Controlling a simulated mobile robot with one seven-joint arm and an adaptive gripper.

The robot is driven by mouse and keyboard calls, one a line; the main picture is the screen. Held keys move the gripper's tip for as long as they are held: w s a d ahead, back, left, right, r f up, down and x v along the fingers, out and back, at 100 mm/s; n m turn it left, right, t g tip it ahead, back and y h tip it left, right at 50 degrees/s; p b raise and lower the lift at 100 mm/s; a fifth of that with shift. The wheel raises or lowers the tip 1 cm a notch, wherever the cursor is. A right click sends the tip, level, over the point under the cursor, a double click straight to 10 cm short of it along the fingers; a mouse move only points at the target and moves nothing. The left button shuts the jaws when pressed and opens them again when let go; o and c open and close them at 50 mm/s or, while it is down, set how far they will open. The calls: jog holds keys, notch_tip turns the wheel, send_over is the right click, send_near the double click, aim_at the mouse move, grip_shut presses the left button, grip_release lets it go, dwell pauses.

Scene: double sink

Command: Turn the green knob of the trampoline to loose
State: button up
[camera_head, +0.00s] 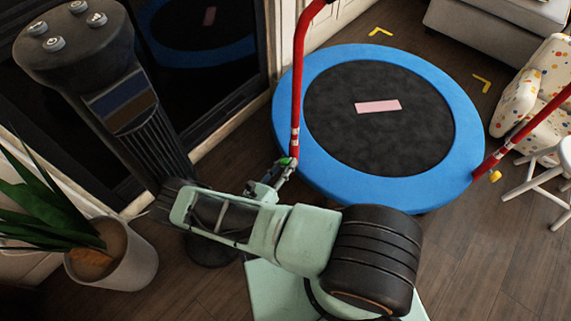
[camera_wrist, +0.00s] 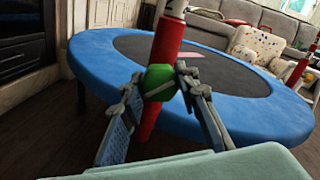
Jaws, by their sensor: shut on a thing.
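The trampoline has a blue padded rim (camera_head: 290,105) and a dark round mat with a pink patch. A red handle post (camera_head: 299,70) rises at its near left side. The green knob (camera_wrist: 158,82) sits on this red post (camera_wrist: 168,45) in the wrist view, between the two fingers. My gripper (camera_wrist: 159,88) is shut on the green knob, one finger on each side. In the head view my gripper (camera_head: 285,168) is at the foot of the post, and only a small bit of green shows there. The knob's turn setting cannot be read.
A second red post with a yellow knob (camera_head: 495,176) stands at the trampoline's right. A dark column (camera_head: 130,110) and a potted plant (camera_head: 112,255) stand at left. A white stool (camera_head: 540,175) and a spotted armchair (camera_head: 535,85) are at right. Wooden floor is clear at lower right.

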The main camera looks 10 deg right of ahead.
jog(key=n, duration=0.4)
jog(key=shift+n, duration=2.6)
jog(key=shift+s, duration=0.1)
jog(key=o, duration=1.2)
jog(key=v, duration=0.7)
jog(key=shift+s+a, duration=0.15)
jog(key=shift+a, duration=0.1)
jog(key=shift+r, duration=0.1)
